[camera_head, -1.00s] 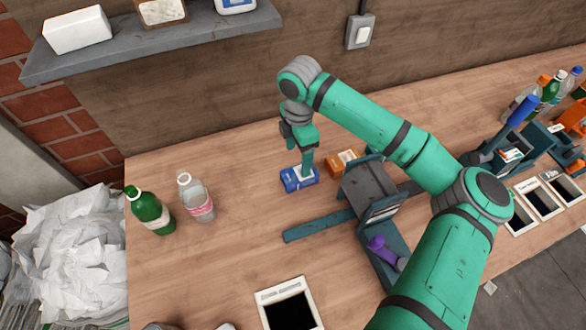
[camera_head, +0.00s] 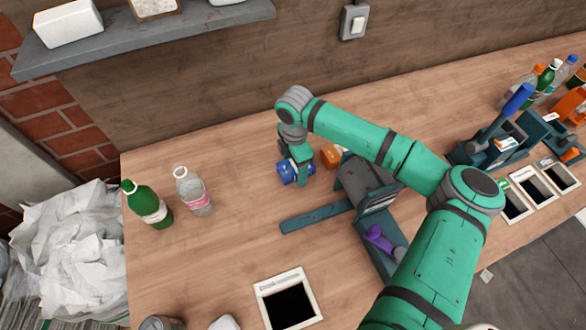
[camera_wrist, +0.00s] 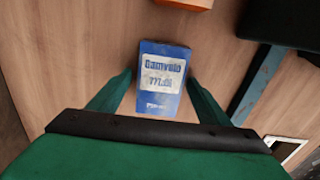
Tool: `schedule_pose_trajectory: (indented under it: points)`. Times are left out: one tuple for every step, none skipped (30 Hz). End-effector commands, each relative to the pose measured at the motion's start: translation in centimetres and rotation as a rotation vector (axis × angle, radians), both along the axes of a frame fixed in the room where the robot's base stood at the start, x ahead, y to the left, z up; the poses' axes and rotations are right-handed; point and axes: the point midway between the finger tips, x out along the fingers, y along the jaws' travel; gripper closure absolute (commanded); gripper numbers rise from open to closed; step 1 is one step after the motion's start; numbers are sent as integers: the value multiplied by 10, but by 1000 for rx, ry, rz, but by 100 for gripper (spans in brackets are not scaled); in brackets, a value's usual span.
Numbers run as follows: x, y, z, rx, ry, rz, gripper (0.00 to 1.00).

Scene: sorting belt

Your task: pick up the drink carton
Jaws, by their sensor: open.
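The drink carton is a blue box with a white label. It lies on the wooden table in the head view (camera_head: 286,173), partly hidden by my gripper. It also shows in the wrist view (camera_wrist: 163,72), where its label is legible in part. My gripper (camera_head: 299,178) is low over the carton. In the wrist view my gripper (camera_wrist: 160,92) has its two fingers apart, one on each side of the carton's near end. I cannot tell whether the fingers touch it.
An orange carton (camera_head: 331,156) lies just right of the blue one, near a dark teal machine (camera_head: 366,182) with a long bar (camera_head: 316,215). A green bottle (camera_head: 147,205) and a clear bottle (camera_head: 193,191) stand left. A slot with a white frame (camera_head: 289,299) is at the front.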

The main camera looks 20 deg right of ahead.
Motion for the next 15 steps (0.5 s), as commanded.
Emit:
schedule_pose_trajectory:
  points:
    - [0, 0, 0, 0, 0, 0, 29]
    - [0, 0, 0, 0, 0, 0, 29]
    - [0, 0, 0, 0, 0, 0, 29]
    - [0, 0, 0, 0, 0, 0, 31]
    - [0, 0, 0, 0, 0, 0, 38]
    - [0, 0, 0, 0, 0, 0, 48]
    - [0, 0, 0, 0, 0, 0, 55]
    - [0, 0, 0, 0, 0, 0, 62]
    - [0, 0, 0, 0, 0, 0, 72]
    - [0, 0, 0, 0, 0, 0, 72]
    - [0, 0, 0, 0, 0, 0, 72]
    - [0, 0, 0, 0, 0, 0, 72]
    - [0, 0, 0, 0, 0, 0, 72]
    - [0, 0, 1, 0, 0, 0, 72]
    - [0, 0, 1, 0, 0, 0, 72]
